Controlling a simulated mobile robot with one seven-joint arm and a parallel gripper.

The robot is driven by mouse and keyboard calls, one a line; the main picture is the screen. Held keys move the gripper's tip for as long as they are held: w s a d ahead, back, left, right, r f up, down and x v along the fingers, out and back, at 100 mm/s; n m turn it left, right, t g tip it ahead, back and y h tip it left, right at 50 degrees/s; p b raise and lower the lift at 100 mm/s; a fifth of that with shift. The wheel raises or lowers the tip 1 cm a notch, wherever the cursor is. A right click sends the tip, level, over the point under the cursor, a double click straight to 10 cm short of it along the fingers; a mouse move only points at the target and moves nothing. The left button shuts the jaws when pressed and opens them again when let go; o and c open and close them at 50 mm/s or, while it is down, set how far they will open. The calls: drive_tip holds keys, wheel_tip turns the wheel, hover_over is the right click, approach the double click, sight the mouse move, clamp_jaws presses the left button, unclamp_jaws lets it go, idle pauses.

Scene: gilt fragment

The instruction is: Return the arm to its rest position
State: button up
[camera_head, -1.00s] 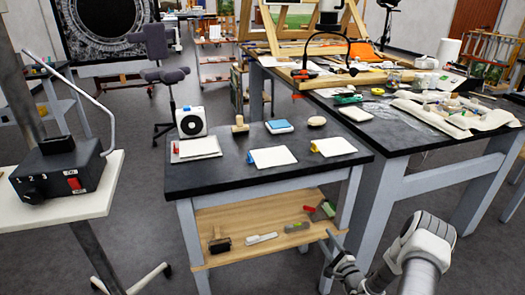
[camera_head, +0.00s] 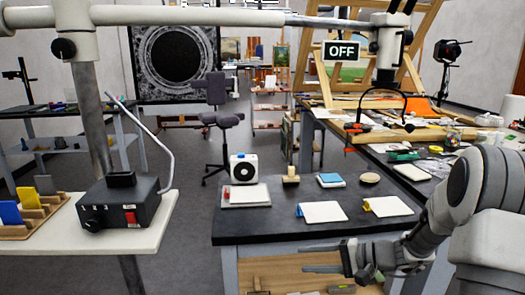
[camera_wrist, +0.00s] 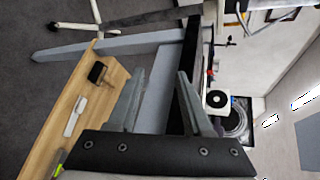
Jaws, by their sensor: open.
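My arm (camera_head: 440,215) comes in from the right side of the head view, bent, with its forearm reaching left. My gripper (camera_head: 308,258) is at the front edge of the black-topped table, its two fingers pointing left and spread apart with nothing between them. In the wrist view my gripper (camera_wrist: 161,75) also shows two separated fingers with an empty gap. From the head view I cannot tell whether the fingers touch the table edge.
The black table (camera_head: 270,225) carries white cards, a blue block and a white box with a black disc (camera_head: 243,169). A wooden lower shelf (camera_wrist: 60,120) holds small tools. A stand with a black control box (camera_head: 118,205) is at left. A cluttered bench (camera_head: 335,125) is at right.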

drive_tip(key=s+a+r+n+g+h, duration=0.2)
drive_tip(key=s+r+n+h, duration=0.15)
drive_tip(key=s, duration=0.35)
drive_tip(key=s+a+r+n+g+h, duration=0.25)
drive_tip(key=s+r, duration=0.25)
drive_tip(key=s, duration=0.3)
drive_tip(key=s+d+r+n+t+h, duration=0.1)
drive_tip(key=s+d+r+t+h, duration=0.15)
drive_tip(key=s, duration=0.35)
drive_tip(key=s+d+r+n+t+h, duration=0.1)
drive_tip(key=s+d+r+t+h, duration=0.15)
drive_tip(key=s+d+h, duration=0.2)
wheel_tip(320, 180, up, 19)
drive_tip(key=p, duration=1.9)
drive_tip(key=shift+s+a+r, duration=0.15)
drive_tip(key=shift+s+a, duration=0.15)
drive_tip(key=shift+d, duration=0.1)
